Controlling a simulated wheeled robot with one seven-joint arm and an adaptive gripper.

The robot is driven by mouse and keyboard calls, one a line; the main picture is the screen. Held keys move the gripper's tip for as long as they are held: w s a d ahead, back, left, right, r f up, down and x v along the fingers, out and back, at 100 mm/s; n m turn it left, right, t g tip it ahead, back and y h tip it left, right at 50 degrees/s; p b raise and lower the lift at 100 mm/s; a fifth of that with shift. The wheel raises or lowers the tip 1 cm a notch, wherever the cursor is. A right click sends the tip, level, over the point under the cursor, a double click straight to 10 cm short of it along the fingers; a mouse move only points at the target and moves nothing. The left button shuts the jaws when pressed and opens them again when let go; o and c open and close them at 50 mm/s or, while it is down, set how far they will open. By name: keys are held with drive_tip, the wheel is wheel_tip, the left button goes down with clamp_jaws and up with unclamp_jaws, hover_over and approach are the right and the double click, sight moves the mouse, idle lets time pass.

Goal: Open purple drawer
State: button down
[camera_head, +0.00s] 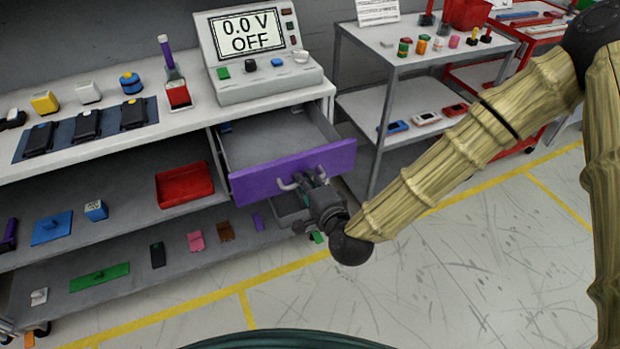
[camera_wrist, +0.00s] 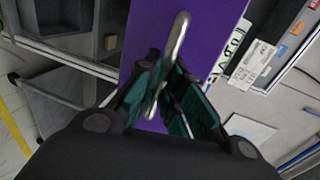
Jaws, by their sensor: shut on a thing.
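The purple drawer (camera_head: 250,183) is pulled out from under the white workbench top, and its grey inside shows. A curved metal handle (camera_head: 289,184) sits on its purple front. My gripper (camera_head: 315,178) is at the handle, its fingers shut on it. In the wrist view the purple front (camera_wrist: 150,40) fills the upper middle, and the silver handle (camera_wrist: 178,38) runs down between the dark green fingertips of my gripper (camera_wrist: 164,92). Part of the handle is hidden by the fingers.
A meter console reading "0.0 V OFF" (camera_head: 252,45) stands on the bench above the drawer. A red bin (camera_head: 184,186) and several small parts lie on the shelves below. A grey cart (camera_head: 400,60) stands to the right. The floor (camera_head: 440,265) in front is clear.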

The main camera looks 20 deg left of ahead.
drive_tip(key=c, duration=1.5)
unclamp_jaws()
drive_tip(key=shift+d, duration=0.1)
drive_tip(key=v, duration=0.7)
drive_tip(key=shift+s, duration=0.1)
